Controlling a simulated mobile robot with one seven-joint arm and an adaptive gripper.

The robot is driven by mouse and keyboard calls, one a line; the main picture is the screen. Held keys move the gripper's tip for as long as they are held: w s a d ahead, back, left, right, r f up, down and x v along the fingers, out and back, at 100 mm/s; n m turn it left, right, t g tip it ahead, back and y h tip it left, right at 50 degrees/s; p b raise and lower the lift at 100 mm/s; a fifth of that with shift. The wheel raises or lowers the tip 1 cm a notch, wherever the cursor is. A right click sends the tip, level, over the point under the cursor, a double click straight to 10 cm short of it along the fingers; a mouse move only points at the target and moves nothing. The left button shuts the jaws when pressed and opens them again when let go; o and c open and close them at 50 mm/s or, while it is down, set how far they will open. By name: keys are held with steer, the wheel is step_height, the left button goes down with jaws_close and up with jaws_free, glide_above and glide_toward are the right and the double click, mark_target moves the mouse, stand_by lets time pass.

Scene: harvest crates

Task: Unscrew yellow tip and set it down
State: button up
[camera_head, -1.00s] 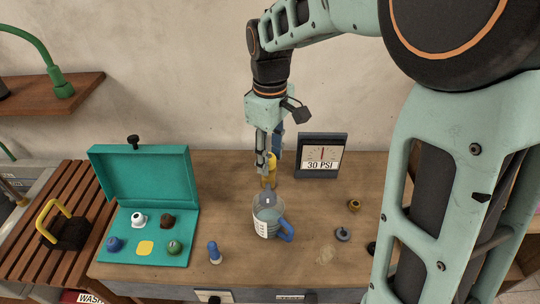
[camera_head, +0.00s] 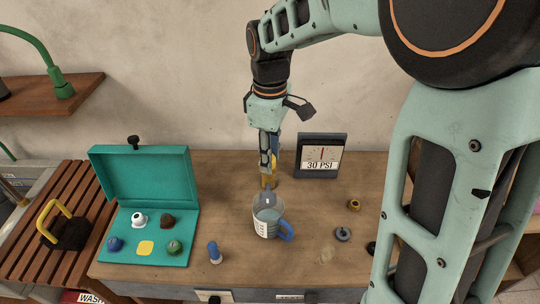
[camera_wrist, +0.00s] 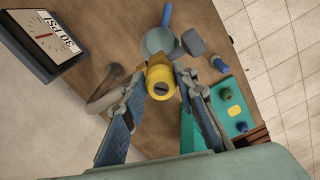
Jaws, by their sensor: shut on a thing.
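The yellow tip (camera_wrist: 160,82) sits between my fingers in the wrist view, with a dark slot on its face. In the head view only a little yellow (camera_head: 268,181) shows below my fingers. My gripper (camera_head: 267,172) points down behind the measuring jug and is shut on the tip. In the wrist view a grey curved piece (camera_wrist: 104,92) runs close beside the tip; whether the tip is still joined to it I cannot tell. The open teal case (camera_head: 188,222) on the left holds white, brown, blue and green tips, plus a bare flat yellow patch (camera_head: 145,248).
The measuring jug (camera_head: 263,227) stands just in front of my gripper. A 30 PSI gauge (camera_head: 322,155) stands to its right. A blue-topped piece (camera_head: 214,253), a brass fitting (camera_head: 354,204) and a grey knob (camera_head: 343,234) are on the bench.

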steer(key=shift+n, duration=0.7)
steer(key=shift+n, duration=0.8)
steer(key=shift+w+n, duration=0.1)
steer(key=shift+n, duration=0.4)
steer(key=shift+r, duration=2.25)
